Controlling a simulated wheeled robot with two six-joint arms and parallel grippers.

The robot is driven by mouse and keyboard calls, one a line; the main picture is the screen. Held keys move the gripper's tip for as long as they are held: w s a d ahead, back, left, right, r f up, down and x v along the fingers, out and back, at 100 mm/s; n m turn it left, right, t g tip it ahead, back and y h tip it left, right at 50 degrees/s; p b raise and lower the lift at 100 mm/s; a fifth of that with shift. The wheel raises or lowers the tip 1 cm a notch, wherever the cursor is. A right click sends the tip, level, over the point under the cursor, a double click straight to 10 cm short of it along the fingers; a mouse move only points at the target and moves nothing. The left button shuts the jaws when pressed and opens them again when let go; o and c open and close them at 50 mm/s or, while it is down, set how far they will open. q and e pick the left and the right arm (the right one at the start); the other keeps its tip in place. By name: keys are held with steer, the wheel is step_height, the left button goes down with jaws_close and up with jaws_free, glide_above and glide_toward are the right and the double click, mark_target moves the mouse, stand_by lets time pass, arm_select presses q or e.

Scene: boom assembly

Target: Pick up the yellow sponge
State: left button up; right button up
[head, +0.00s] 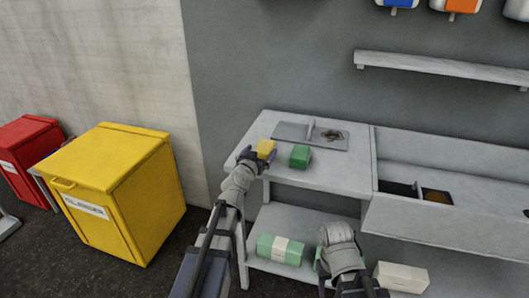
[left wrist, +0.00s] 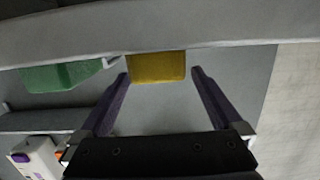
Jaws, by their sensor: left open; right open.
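The yellow sponge (head: 266,147) lies near the front left edge of the grey worktop, left of a green block (head: 300,156). My left gripper (head: 258,158) is open at the near side of the sponge. In the left wrist view, the sponge (left wrist: 157,67) shows in the gap between the two spread fingertips of this gripper (left wrist: 160,72), with room on both sides. My right gripper (head: 338,240) is low in front of the bench's lower shelf, and its fingertips cannot be made out.
A grey plate (head: 293,130) lies behind the sponge on the worktop. A mint green package (head: 280,250) and a white box (head: 402,277) are at the lower shelf. A drawer (head: 398,190) is at the right. Yellow (head: 120,190) and red (head: 28,155) bins stand left.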

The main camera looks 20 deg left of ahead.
mark_target(264, 146)
arm_select(q)
steer(key=w, duration=0.2)
steer(key=w+f, duration=0.1)
steer(key=w, duration=0.1)
steer(key=shift+w+d+b, duration=0.15)
steer(key=shift+w+b, duration=0.05)
steer(key=shift+b, duration=0.1)
steer(key=shift+s+r, duration=0.1)
steer(key=c, duration=1.2)
steer(key=shift+r, duration=0.1)
step_height(264, 146, up, 10)
steer(key=p, duration=1)
